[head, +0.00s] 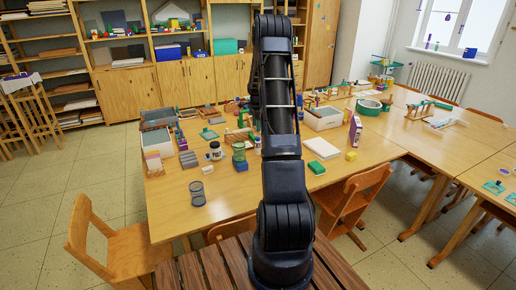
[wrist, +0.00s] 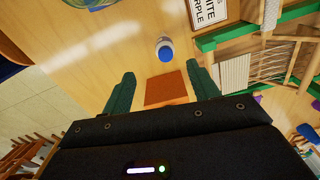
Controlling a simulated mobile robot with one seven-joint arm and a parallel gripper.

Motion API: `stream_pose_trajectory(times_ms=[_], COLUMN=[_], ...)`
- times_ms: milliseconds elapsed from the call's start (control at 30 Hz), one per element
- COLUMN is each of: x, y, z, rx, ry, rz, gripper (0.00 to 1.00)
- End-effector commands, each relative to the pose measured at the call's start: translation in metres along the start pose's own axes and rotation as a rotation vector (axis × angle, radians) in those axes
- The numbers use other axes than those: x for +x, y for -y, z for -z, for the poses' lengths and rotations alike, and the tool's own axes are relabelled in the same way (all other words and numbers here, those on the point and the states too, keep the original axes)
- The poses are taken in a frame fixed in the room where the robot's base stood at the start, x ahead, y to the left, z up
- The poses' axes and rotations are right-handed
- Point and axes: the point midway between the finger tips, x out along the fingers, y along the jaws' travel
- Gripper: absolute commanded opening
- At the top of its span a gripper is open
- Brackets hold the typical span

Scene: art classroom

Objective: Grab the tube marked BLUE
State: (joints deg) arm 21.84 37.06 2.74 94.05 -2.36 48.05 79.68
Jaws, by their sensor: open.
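In the wrist view my gripper (wrist: 163,84) is open, with its two dark green fingers apart and nothing held between them. A small upright white and blue container (wrist: 165,48) stands on the wooden table beyond the fingertips, roughly centred between them. I cannot read any lettering on it, so I cannot tell whether it is the tube marked BLUE. A flat orange-brown square (wrist: 166,88) shows between the fingers, on the near side of the container. In the head view my arm covers the middle of the table, and I cannot make out my gripper or a tube marked BLUE.
In the wrist view a sign (wrist: 208,8) reading "...ITE" and "PURPLE" and a green-and-wood frame (wrist: 275,45) stand to the right. In the head view the table (head: 170,222) is crowded at the back, clearer in front. Chairs (head: 110,240) stand along its front.

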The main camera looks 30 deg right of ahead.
Motion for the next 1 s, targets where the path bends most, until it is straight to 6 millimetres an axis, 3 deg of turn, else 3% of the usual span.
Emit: stream_pose_trajectory(times_ms=[100, 233, 367, 700, 1000], x=[0.021, 0.030, 0.039, 0.082, 0.104], y=[0.007, 0.011, 0.010, 0.009, 0.008], z=[0.009, 0.013, 0.014, 0.014, 0.012], rx=[0.047, 0.071, 0.074, 0.073, 0.072], ry=[0.004, 0.005, 0.005, 0.005, 0.006], rz=[-0.011, -0.015, -0.016, -0.017, -0.017], gripper=[0.60, 0.60, 0.60, 0.60, 0.60])
